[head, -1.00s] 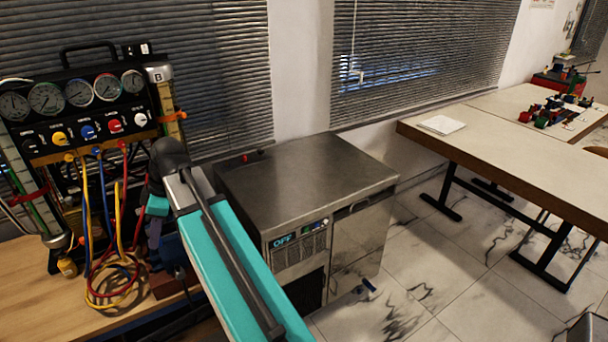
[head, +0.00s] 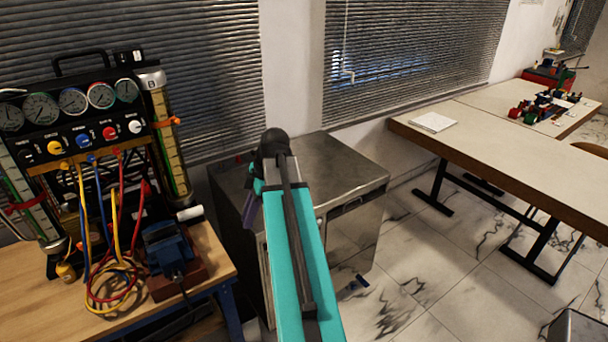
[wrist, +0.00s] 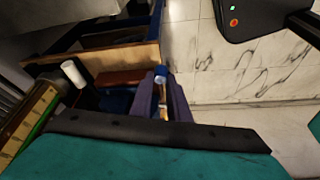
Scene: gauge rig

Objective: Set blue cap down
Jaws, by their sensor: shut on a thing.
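The blue cap (wrist: 161,74) shows in the wrist view between the tips of my gripper (wrist: 162,80). My gripper's purple fingers are shut on it, one on each side. The cap is small and blue with a paler face. In the head view my gripper (head: 250,208) shows only in part, as a purple finger beside my teal arm, in front of the metal cabinet. The cap cannot be made out there.
The wooden bench (head: 75,290) at left carries the gauge rig (head: 75,110), looped hoses (head: 115,285), a blue vise (head: 168,250) and a white cylinder (head: 189,213). The steel cabinet (head: 335,165) has a clear top. A long table (head: 470,135) stands at right.

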